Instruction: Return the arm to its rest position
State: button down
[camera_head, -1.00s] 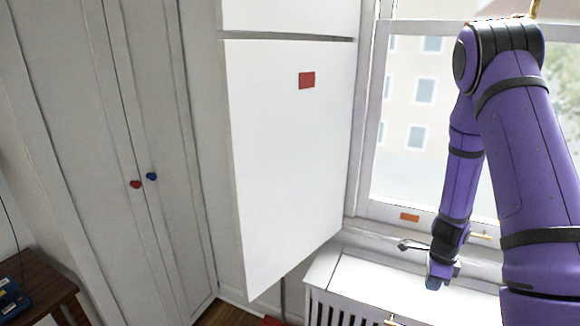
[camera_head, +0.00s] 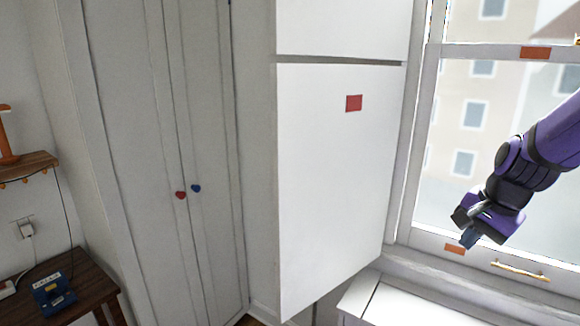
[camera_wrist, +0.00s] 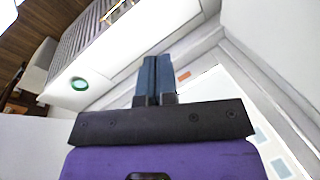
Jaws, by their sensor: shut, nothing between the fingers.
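My gripper (camera_head: 468,238) is at the right of the head view, in front of the lower window sash, at the end of my purple arm. In the wrist view its two dark blue fingers (camera_wrist: 156,78) lie side by side and touching. It is shut and holds nothing. Most of my arm is outside the right edge of the head view.
A white cabinet (camera_head: 330,190) with a red label stands left of my gripper. The window (camera_head: 470,130) is behind it, with a brass handle (camera_head: 520,271) low on the sash. A white radiator cover (camera_head: 400,306) is below. A wooden side table (camera_head: 85,285) stands at lower left.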

jog(key=s+a+r+n+t, duration=0.1)
jog(key=s+a+r+n, duration=0.1)
jog(key=s+r+n, duration=0.3)
jog(key=s+a+r+n+t+h, duration=0.1)
jog(key=s+a+r+n, duration=0.1)
jog(key=s+r+n, duration=0.4)
jog(key=s+r, duration=0.1)
jog(key=s, duration=0.4)
jog(key=shift+s+a+r+h, duration=0.25)
jog(key=shift+s+a+h, duration=0.05)
jog(key=shift+s, duration=0.1)
